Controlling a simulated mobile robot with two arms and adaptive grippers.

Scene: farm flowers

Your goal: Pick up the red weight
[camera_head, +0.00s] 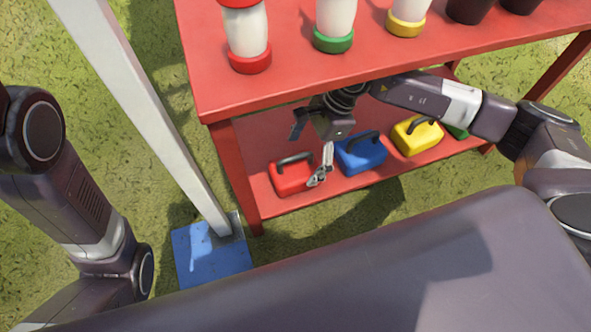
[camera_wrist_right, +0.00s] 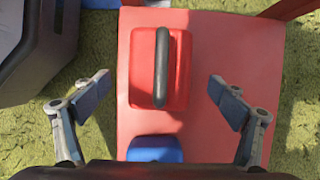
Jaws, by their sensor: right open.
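The red weight (camera_head: 290,177), a red block with a black bar handle, sits on the lower red shelf (camera_head: 262,203) at its left end. In the right wrist view the red weight (camera_wrist_right: 144,72) lies flat, its dark handle running up and down the picture. My right gripper (camera_head: 318,160) is over the shelf, beside the red weight on its right. In the right wrist view my right gripper (camera_wrist_right: 160,98) is open, its fingers spread wide on either side, apart from the weight, with nothing between them gripped. My left arm shows at the left, but its gripper is out of view.
A blue weight (camera_head: 366,156) and a yellow weight (camera_head: 416,137) stand to the right on the same shelf, with a green one (camera_head: 456,131) partly hidden. The red upper shelf (camera_head: 290,90) overhangs and holds jars. A white post (camera_head: 150,110) on a blue base (camera_head: 205,262) stands left.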

